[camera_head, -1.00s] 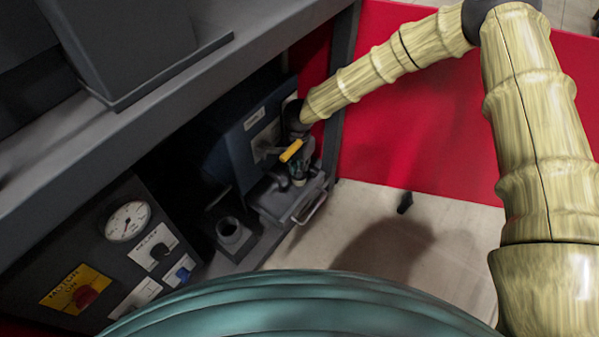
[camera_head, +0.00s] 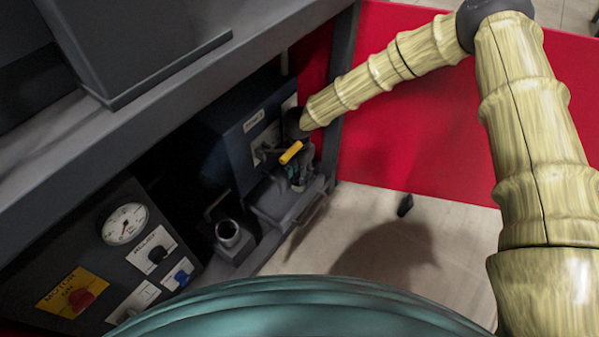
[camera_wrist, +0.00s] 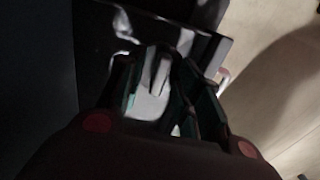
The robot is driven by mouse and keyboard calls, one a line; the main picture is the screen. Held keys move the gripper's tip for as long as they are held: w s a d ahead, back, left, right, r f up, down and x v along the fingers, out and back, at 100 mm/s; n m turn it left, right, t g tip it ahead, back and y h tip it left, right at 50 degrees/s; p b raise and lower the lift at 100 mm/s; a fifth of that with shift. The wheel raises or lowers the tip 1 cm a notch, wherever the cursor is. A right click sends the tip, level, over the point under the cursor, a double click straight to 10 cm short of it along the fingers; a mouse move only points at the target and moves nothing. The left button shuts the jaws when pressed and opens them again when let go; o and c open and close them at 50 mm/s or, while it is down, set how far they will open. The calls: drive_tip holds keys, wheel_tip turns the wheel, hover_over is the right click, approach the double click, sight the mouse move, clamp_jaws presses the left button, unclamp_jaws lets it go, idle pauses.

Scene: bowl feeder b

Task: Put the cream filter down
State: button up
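My gripper (camera_head: 297,182) is low at the front of the blue-grey machine, over a dark grey block. In the wrist view, its dark fingers with teal inner faces (camera_wrist: 162,95) stand apart on both sides of a pale, cream-looking piece (camera_wrist: 150,98), which I take to be the cream filter. Its lower part is shadowed and I cannot tell whether both fingers press on it. The filter is too small and covered to make out in the head view. The dark grey block (camera_head: 275,203) lies under the fingers.
The blue-grey box (camera_head: 232,128) stands close behind my gripper. A yellow handle (camera_head: 290,152) shows at the wrist. An open round dark cup (camera_head: 228,233) and a control panel with a gauge (camera_head: 125,223) are to the left. A grey frame beam (camera_head: 130,130) runs overhead. Bare floor is to the right.

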sight(299, 174)
wheel_tip(299, 174, up, 12)
drive_tip(key=p, duration=0.5)
drive_tip(key=shift+r, duration=0.15)
idle(0.3)
